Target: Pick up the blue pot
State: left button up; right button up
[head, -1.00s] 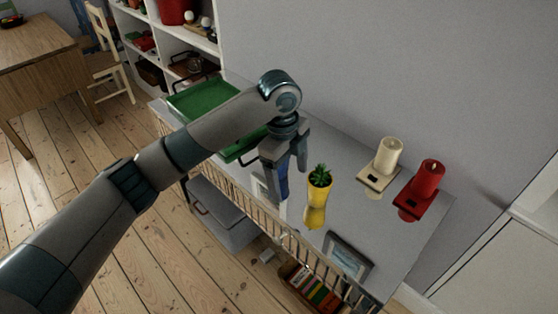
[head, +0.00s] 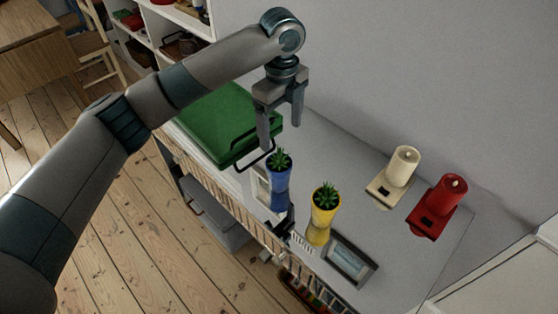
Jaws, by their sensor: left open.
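The blue pot (head: 280,192) holds a small green plant and stands upright on the grey cabinet top (head: 372,228), near its front edge. My left gripper (head: 282,130) points down with its fingers apart and nothing between them. In the picture it sits just above the plant, apart from the pot. A dark object in front of the cabinet overlaps the pot's lower part. My right gripper is not in view.
A yellow pot (head: 321,225) stands just right of the blue pot. A wall rises behind.

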aim_at(280, 157)
pick_arm(q)
jog(key=shift+s+f, duration=0.2)
notch_tip(280, 157, down, 10)
jog(key=p, duration=0.3)
jog(key=shift+f+p, duration=0.15)
jog(key=shift+p, duration=0.15)
jog(key=shift+f, duration=0.55)
jog(key=shift+s+a+f+p, duration=0.2)
jog(key=shift+s+f+p, duration=0.05)
jog(key=shift+f+p, duration=0.55)
notch_tip(280, 157, down, 2)
jog(key=shift+s+f+p, duration=0.1)
jog(key=shift+p, duration=0.45)
jog(key=shift+f, duration=0.75)
